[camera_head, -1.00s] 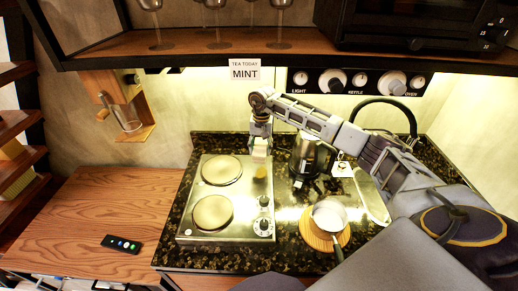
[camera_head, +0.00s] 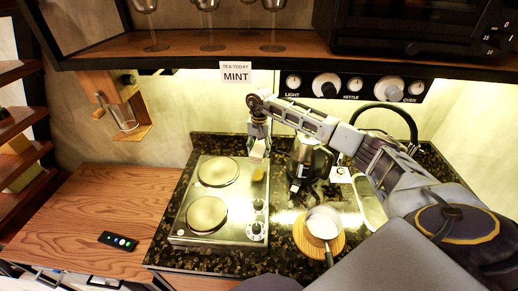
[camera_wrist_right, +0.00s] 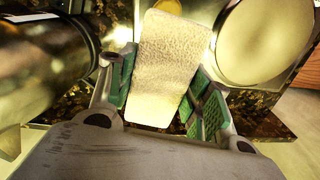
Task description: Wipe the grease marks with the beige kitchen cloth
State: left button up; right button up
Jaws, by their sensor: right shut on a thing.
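My right gripper (camera_head: 259,139) reaches in from the right over the back right part of the steel hob (camera_head: 228,215). It is shut on the beige kitchen cloth (camera_head: 257,150), a pale folded pad hanging below the fingers. In the right wrist view the cloth (camera_wrist_right: 165,65) sits between the green-padded fingers (camera_wrist_right: 163,100). A small brownish-yellow smear (camera_head: 259,174), which looks like a grease mark, lies on the hob's steel just in front of the cloth. I cannot tell whether the cloth touches the surface. Any marks under the cloth or arm are hidden. My left gripper is out of view.
A dark kettle (camera_head: 306,160) stands close right of the gripper. A pan (camera_head: 323,222) rests on a round wooden board (camera_head: 304,241). Two hotplates lie left of the smear. A shelf with glasses (camera_head: 208,20) overhangs the back. The wooden counter (camera_head: 75,220) is mostly clear.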

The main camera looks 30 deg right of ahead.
jog(key=shift+m, duration=0.6)
